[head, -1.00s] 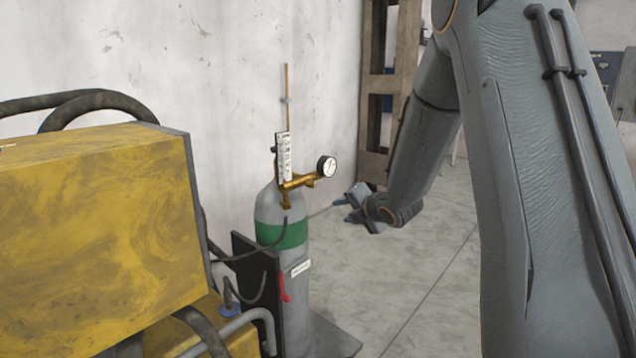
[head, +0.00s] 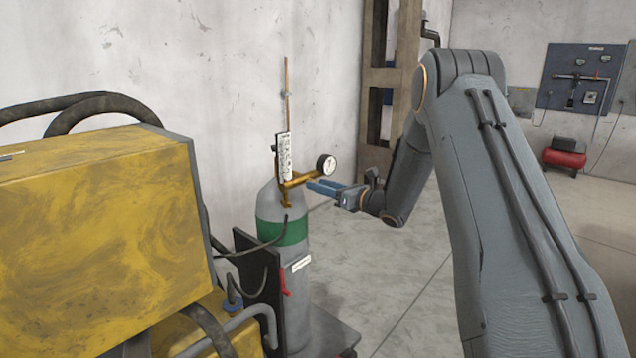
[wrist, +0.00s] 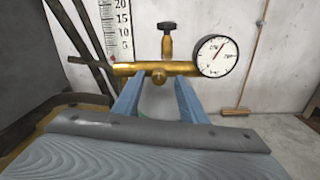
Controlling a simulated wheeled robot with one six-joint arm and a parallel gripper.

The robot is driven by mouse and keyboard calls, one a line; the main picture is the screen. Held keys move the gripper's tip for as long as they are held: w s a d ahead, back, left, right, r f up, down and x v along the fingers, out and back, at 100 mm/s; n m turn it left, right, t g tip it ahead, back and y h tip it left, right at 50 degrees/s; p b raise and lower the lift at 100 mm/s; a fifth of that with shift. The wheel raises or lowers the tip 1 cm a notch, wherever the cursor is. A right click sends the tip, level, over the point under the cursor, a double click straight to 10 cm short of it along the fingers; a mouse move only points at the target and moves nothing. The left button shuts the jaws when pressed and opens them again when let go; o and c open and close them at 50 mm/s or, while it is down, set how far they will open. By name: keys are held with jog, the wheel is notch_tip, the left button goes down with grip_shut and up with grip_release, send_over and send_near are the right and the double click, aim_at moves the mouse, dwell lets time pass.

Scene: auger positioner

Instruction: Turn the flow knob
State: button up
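The brass regulator (head: 298,181) sits on top of a gas cylinder with a green band (head: 283,232). In the wrist view its brass body (wrist: 125,69) runs level across the picture. In the wrist view the fingertips (wrist: 160,82) lie either side of the rounded end; contact is unclear.
A round gauge (wrist: 217,56) is close to the right finger. The scaled flow tube (head: 284,157) rises at the left of the regulator. A yellow machine (head: 95,230) with hoses fills the left front. The floor to the right (head: 405,290) is clear.

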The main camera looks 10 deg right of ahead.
jog(key=shift+x, duration=0.95)
jog(key=shift+c, duration=0.5)
grip_shut()
jog(key=shift+m, duration=0.3)
